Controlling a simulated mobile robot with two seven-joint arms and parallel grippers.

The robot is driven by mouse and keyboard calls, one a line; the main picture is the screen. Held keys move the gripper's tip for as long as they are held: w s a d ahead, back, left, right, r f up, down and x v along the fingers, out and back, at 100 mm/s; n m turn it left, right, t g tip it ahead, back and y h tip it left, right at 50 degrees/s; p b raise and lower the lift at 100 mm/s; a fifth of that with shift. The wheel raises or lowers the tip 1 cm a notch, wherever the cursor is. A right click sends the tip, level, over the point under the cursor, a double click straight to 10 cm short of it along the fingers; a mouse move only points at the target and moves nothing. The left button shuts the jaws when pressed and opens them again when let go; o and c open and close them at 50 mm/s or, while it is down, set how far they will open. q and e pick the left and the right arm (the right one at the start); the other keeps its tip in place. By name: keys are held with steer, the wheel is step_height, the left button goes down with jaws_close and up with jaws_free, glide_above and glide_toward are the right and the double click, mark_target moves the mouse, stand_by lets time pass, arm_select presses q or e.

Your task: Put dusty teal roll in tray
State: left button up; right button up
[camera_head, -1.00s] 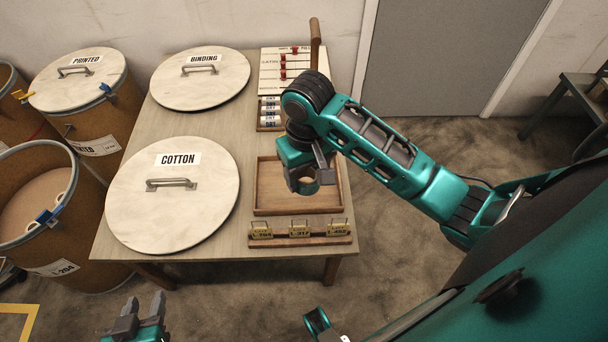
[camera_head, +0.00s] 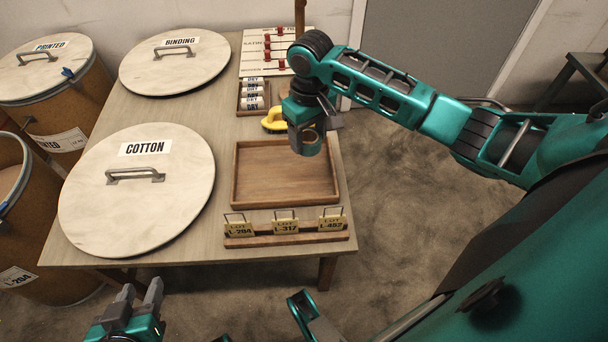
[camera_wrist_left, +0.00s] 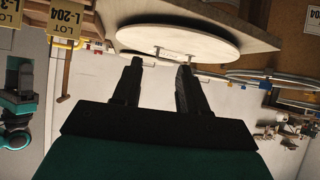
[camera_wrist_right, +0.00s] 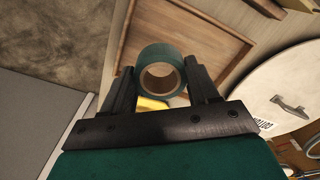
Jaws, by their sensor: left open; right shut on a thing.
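The dusty teal roll (camera_wrist_right: 149,55), with a tan core, is held upright between the fingers of my right gripper (camera_wrist_right: 160,75). In the head view, the roll (camera_head: 306,150) overlaps the back right edge of the wooden tray (camera_head: 236,176), and appears raised above it. The tray is shallow and empty; its rim also shows in the right wrist view (camera_wrist_right: 215,31). My left gripper (camera_head: 142,291) is open and empty, in front of the table's near edge. The left wrist view shows its two fingers (camera_wrist_left: 158,72) apart with nothing between them.
A rack of lot tags (camera_head: 285,238) stands in front of the tray. A yellow object (camera_head: 273,121) lies behind it, near labelled small rolls (camera_head: 252,97). Round COTTON (camera_head: 138,200) and BINDING (camera_head: 176,66) lids cover the table's left side. Drums stand beyond the left edge.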

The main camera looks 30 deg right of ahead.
step_height(320, 180, down, 8)
steer(key=b, duration=0.2)
steer(key=shift+f+b, duration=0.1)
steer(key=shift+b, duration=0.25)
steer(key=shift+f, duration=0.5)
step_height(320, 180, down, 4)
steer(key=shift+r+b, duration=0.2)
steer(key=shift+b, duration=0.75)
steer(key=shift+f, duration=0.25)
steer(key=shift+r, duration=0.1)
steer(key=o, duration=1)
steer(key=shift+f, duration=0.2)
steer(key=shift+o, duration=0.2)
